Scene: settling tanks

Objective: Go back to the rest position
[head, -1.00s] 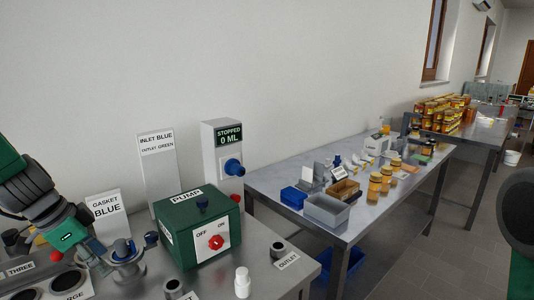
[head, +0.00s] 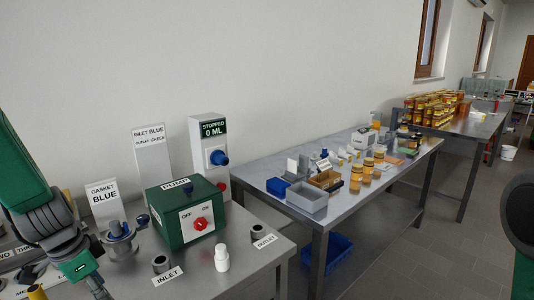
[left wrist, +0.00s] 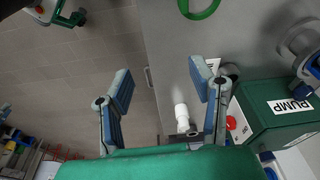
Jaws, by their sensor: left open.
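My left arm comes in at the left of the head view, with its gripper (head: 98,286) low by the bench's front, partly cut off by the bottom edge. In the left wrist view the left gripper (left wrist: 161,86) is open, its two fingers apart with nothing held. A white bottle (left wrist: 181,112) shows beyond and between the fingers there; it stands upright on the bench in the head view (head: 222,258). Part of my right arm shows at the right edge of the head view; its gripper is out of view.
The green pump box (head: 188,212) stands on the bench, with inlet (head: 160,264) and outlet (head: 258,232) fittings nearby. A metal fitting (head: 120,240) stands by the "GASKET BLUE" sign (head: 103,201). A second table (head: 262,183) holds a grey bin (head: 307,199) and jars. Floor (head: 420,250) is clear at right.

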